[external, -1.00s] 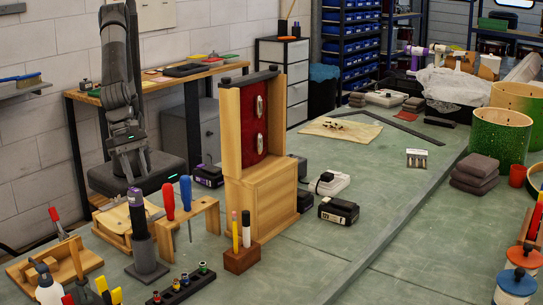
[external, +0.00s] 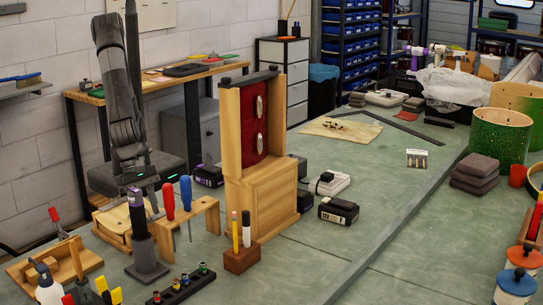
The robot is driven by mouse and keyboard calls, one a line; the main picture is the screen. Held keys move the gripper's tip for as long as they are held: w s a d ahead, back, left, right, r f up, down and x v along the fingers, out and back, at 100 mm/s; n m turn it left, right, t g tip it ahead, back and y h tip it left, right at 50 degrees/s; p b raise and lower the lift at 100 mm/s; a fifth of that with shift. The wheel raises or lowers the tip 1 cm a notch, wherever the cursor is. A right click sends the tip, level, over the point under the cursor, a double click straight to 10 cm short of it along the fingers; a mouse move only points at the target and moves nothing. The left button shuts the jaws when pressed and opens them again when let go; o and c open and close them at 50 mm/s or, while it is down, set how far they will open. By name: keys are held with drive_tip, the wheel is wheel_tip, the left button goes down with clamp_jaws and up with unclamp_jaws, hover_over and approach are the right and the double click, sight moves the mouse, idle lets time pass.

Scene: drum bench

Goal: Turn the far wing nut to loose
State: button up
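A tall wooden stand (external: 265,205) rises from the bench with a red-lined frame in its upper part. Two silver oval pieces sit on the red lining, an upper one (external: 259,107) and a lower one (external: 260,143). Dark knob-like pieces top the frame, one at the left (external: 226,80) and one at the right (external: 272,69). I cannot tell which of these are the wing nuts or how they are turned. My gripper (external: 146,196) points down left of the stand, apart from it, behind the purple-topped tool. Its fingers are partly hidden, so its opening is unclear.
A wooden rack (external: 205,205) with red (external: 168,201) and blue (external: 186,193) screwdrivers stands between my gripper and the stand. The purple-topped tool (external: 138,222) is on a dark base. A pen block (external: 241,258) stands in front.

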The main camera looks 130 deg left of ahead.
drive_tip(key=shift+f, duration=0.15)
clamp_jaws()
idle(0.4)
drive_tip(key=shift+d+n, duration=0.1)
drive_tip(key=shift+n, duration=0.2)
